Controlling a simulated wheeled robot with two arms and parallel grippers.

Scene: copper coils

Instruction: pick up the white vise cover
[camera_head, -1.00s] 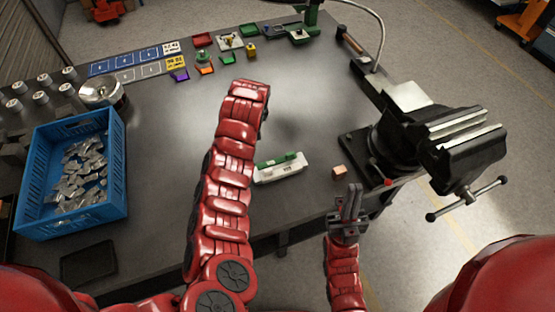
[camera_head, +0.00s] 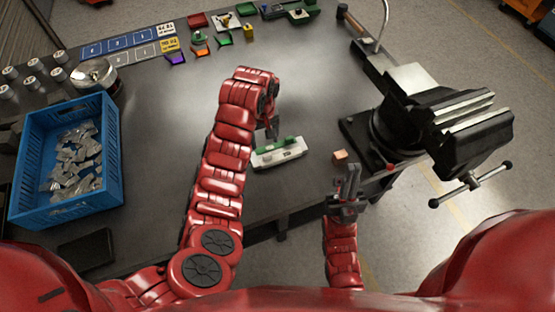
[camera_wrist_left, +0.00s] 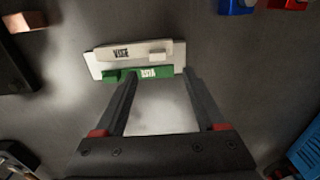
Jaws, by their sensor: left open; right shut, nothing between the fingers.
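The white vise cover (camera_head: 283,156) lies on the grey table in the middle of the head view. In the left wrist view the white cover (camera_wrist_left: 128,55) bears the dark word "VISE". A green piece (camera_wrist_left: 150,73) lies along its side nearer my gripper; whether they are joined I cannot tell. My left gripper (camera_head: 271,129) is open, above and just beside the green and white pieces. In the left wrist view its fingertips (camera_wrist_left: 159,76) spread near the green piece, with nothing between them. My right gripper (camera_head: 350,182) is shut and empty, at the table's front edge.
A black vise (camera_head: 400,125) stands at the right table edge. A small copper-coloured block (camera_head: 340,156) lies between it and the cover. A blue crate (camera_head: 110,150) of metal parts stands at left. Small coloured trays (camera_head: 201,38) line the back.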

